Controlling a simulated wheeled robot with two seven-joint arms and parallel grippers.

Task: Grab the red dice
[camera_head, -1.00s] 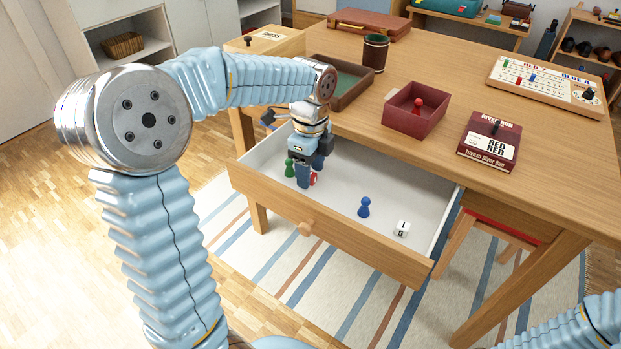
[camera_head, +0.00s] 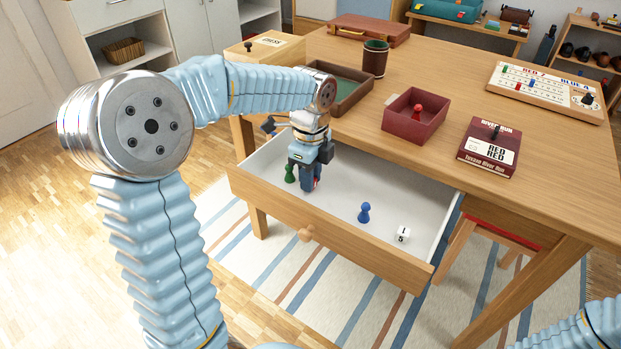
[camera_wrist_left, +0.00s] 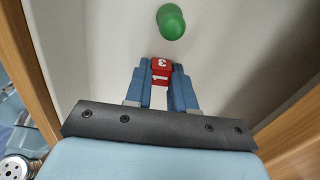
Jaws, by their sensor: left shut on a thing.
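The red dice (camera_wrist_left: 161,72) is between the fingers of my left gripper (camera_wrist_left: 160,85) in the left wrist view, with white numbers on its faces. My left gripper (camera_head: 308,185) reaches down into the open drawer (camera_head: 330,226) in the head view and is shut on the dice. I cannot tell whether the dice still touches the drawer floor. My right gripper is not in view; only part of my right arm shows at the lower right.
A green pawn (camera_head: 290,174) stands beside the left gripper and also shows in the wrist view (camera_wrist_left: 171,22). A blue pawn (camera_head: 364,213) and a white dice (camera_head: 402,234) are further right in the drawer. A dark red box (camera_head: 414,117) with a red pawn stands on the table.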

